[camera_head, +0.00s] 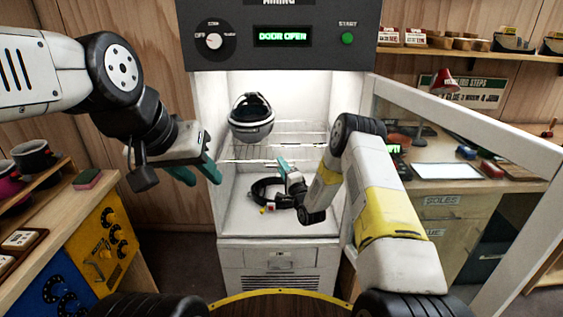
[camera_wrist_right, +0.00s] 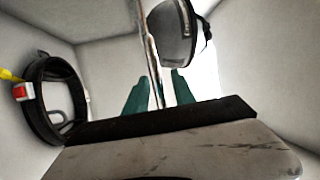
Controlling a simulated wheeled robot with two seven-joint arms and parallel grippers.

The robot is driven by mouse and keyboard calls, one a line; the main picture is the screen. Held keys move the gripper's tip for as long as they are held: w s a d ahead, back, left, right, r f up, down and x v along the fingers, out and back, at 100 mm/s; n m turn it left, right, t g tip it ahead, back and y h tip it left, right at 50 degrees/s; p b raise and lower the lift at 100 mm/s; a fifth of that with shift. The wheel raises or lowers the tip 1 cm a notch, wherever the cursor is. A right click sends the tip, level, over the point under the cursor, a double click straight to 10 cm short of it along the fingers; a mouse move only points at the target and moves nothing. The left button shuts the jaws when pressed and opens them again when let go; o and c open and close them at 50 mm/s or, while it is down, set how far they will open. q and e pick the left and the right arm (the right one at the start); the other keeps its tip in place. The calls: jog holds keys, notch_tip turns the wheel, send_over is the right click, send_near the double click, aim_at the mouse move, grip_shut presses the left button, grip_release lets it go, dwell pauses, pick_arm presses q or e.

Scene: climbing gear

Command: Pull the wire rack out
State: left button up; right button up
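The wire rack (camera_head: 300,131) is inside the lit white cabinet (camera_head: 228,200), with a dark-visored helmet (camera_head: 251,118) on it. My right gripper (camera_head: 283,166) reaches into the cabinet at the rack's front edge. In the right wrist view its teal fingers (camera_wrist_right: 160,80) stand apart, with the rack's edge (camera_wrist_right: 152,55) running between them; a gap shows beside the edge. The helmet (camera_wrist_right: 173,35) is close to the fingertips there. My left gripper (camera_head: 203,181) is open and empty, outside the cabinet to the left.
A black coiled strap (camera_head: 262,190) with a red and yellow piece lies on the cabinet floor, also in the right wrist view (camera_wrist_right: 43,115). The cabinet's glazed door (camera_head: 480,125) stands open to the right.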

jog(key=shift+w, duration=0.1)
jog(key=c, duration=0.7)
grip_shut()
